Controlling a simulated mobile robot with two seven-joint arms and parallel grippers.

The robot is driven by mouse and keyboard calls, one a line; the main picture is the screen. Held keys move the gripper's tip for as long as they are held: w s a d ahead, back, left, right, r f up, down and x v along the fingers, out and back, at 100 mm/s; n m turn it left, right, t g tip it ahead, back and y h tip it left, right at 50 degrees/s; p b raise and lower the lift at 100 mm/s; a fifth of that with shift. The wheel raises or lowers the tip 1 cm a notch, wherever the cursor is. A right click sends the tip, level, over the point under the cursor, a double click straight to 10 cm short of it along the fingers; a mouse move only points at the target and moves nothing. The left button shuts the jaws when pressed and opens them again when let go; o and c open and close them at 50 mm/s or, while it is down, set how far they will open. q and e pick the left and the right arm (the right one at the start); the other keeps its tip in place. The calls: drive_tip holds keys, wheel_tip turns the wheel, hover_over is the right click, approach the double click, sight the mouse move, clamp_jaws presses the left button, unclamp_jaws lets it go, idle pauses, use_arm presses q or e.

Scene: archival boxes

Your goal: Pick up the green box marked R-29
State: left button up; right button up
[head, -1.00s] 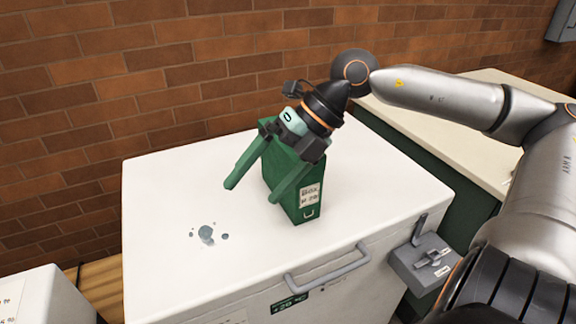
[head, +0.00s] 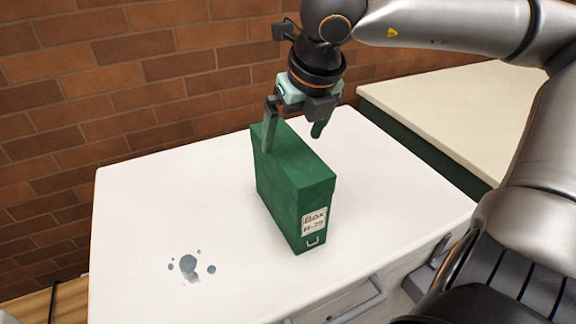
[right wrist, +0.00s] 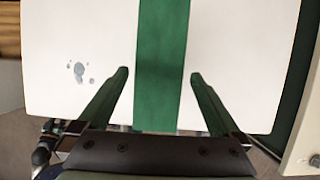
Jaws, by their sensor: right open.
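The green box (head: 285,195) stands upright on the white chest top, its front label reading "Box R-29" above a small metal pull. My right gripper (head: 293,142) is above its rear part, pointing down and open. One finger is at the box's left side and the other shows beyond its right edge. In the right wrist view the green box (right wrist: 162,65) runs as a band between the two fingers (right wrist: 160,75), with a white gap on each side. How far down the fingers reach beside the box is hard to tell. My left gripper is not in view.
The white chest top (head: 150,215) is clear around the box except for grey-blue spots (head: 189,264) at the left. A brick wall (head: 150,70) stands behind. A cream-topped counter (head: 450,115) is at the right. A grey handle (head: 345,305) is on the chest's front.

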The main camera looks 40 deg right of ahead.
drive_tip(key=x, duration=0.8)
drive_tip(key=shift+w+f, duration=0.1)
drive_tip(key=shift+f, duration=0.2)
drive_tip(key=shift+f+b, duration=0.25)
drive_tip(key=shift+b, duration=0.4)
idle(0.5)
clamp_jaws()
idle(0.9)
